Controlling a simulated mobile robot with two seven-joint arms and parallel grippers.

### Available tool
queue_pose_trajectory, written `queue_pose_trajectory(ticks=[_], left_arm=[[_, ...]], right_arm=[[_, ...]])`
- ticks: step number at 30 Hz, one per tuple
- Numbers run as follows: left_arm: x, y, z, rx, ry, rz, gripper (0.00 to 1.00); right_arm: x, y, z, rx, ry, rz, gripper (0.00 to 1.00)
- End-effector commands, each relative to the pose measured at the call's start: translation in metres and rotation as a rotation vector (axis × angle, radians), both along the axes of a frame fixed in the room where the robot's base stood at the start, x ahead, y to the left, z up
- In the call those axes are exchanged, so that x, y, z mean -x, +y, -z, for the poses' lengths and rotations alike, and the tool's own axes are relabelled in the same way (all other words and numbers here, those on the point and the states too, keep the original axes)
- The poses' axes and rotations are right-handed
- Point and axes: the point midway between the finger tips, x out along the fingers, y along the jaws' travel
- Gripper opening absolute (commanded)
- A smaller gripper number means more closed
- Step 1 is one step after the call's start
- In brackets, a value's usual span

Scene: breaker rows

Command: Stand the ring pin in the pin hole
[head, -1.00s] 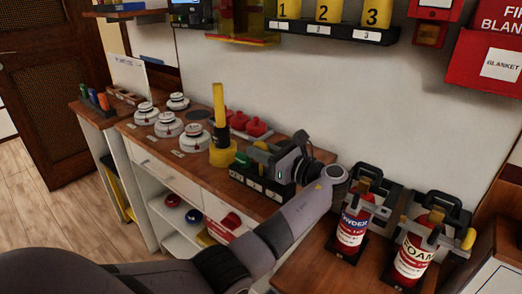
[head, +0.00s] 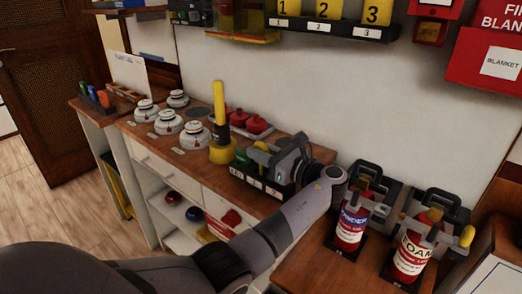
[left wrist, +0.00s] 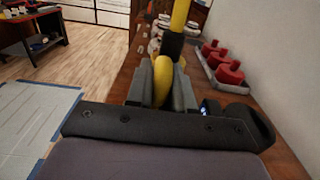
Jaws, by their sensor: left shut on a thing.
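My left gripper (left wrist: 163,82) is shut on a yellow curved piece (left wrist: 162,88), which looks like the ring of the ring pin. The rest of the pin is hidden between and below the fingers. In the head view my left gripper (head: 262,163) is low over the black rack (head: 258,187), pointing left toward a yellow baton. I cannot make out the pin hole in either view; the gripper may cover it. My right gripper is not in view.
The yellow baton (head: 219,101) with a black band stands close beyond the fingers. Red knobbed pieces (head: 258,125) stand in a tray by the wall. White detectors (head: 168,122) are further left. Powder (head: 350,228) and foam (head: 410,258) extinguishers stand right of my wrist.

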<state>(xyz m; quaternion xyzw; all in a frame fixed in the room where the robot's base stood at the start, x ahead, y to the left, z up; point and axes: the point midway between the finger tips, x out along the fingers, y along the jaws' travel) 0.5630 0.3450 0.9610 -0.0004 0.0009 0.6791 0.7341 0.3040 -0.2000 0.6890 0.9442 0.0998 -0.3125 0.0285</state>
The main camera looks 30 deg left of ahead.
Motion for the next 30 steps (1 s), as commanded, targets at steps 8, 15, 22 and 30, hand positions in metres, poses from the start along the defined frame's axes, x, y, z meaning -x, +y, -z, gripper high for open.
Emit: queue_pose_trajectory(ticks=[8,15,22,30], left_arm=[[0.000,0.000,0.008,0.000,-0.001,0.000,0.00],[0.000,0.000,0.014,0.000,0.001,0.000,0.00],[0.000,0.000,0.013,0.000,0.000,0.001,0.52],[0.000,0.000,0.014,0.001,0.000,0.000,0.52]], right_arm=[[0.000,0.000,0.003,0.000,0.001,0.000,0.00],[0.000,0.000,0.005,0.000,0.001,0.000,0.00],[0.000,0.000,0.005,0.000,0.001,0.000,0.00],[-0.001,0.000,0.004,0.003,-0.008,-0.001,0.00]])
